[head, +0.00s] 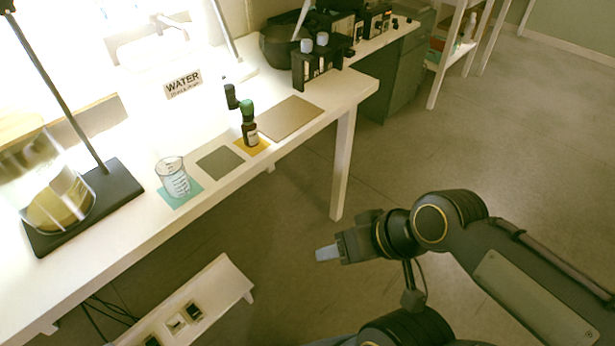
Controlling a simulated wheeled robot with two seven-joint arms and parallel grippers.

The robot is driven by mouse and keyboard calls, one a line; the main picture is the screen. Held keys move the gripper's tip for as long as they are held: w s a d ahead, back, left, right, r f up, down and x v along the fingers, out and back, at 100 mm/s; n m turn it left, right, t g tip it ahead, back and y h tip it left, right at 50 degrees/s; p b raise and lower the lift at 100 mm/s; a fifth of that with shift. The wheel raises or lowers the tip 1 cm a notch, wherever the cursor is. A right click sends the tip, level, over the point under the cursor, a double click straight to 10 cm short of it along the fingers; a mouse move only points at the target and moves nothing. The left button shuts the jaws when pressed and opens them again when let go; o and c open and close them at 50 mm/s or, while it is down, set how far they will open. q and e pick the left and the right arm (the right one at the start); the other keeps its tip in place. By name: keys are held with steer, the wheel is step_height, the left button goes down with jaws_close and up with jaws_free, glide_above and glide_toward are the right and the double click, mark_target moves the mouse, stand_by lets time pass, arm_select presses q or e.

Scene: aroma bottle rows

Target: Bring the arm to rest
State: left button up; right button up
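My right arm comes in from the right. Its gripper (326,253) hangs over the open floor in front of the table, apart from everything on it. Its pale blue fingertips point left. From this side angle I cannot tell whether the fingers are open or shut, and I see no object in them. My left gripper is not in view. A dark brown bottle with a green top (249,124) stands upright on a yellow mat (266,144). A clear beaker (172,177) stands on a teal mat (186,200).
The white table (120,238) runs along the left. It also holds a grey mat (220,163), a tan mat (290,118), a small dark cylinder (231,96), a bottle rack (316,63) and a stand (95,205) with a glass vessel. A low white bench (229,285) stands below.

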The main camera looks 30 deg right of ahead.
step_height(320, 180, up, 23)
steer(key=p, duration=2.2)
